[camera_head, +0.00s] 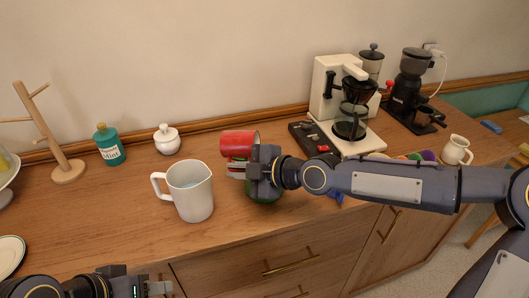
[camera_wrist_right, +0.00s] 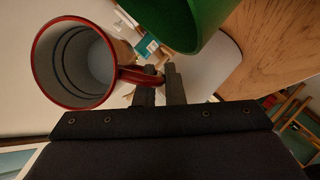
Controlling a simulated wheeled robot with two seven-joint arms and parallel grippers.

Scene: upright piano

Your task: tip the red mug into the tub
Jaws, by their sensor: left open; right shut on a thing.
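The red mug (camera_head: 237,143) is off the counter, tipped well over beside and above my right gripper (camera_head: 237,170). In the right wrist view the mug (camera_wrist_right: 48,62) shows its open mouth and pale inside; I see no contents. My right gripper (camera_wrist_right: 160,82) is shut on its handle. The green tub (camera_head: 263,194) stands below my right gripper, mostly hidden by it; a green wall (camera_wrist_right: 170,22) shows at the top of the wrist view. Whether the mug's mouth is over the tub I cannot tell. My left gripper (camera_head: 150,288) is open and empty at the lower left.
A white pitcher (camera_head: 195,197) stands left of the tub. A teal bottle (camera_head: 108,145), a sugar pot (camera_head: 167,140) and a wooden mug tree (camera_head: 62,165) stand further left. A dark tray (camera_head: 308,140) and a coffee maker (camera_head: 330,95) stand behind my right arm.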

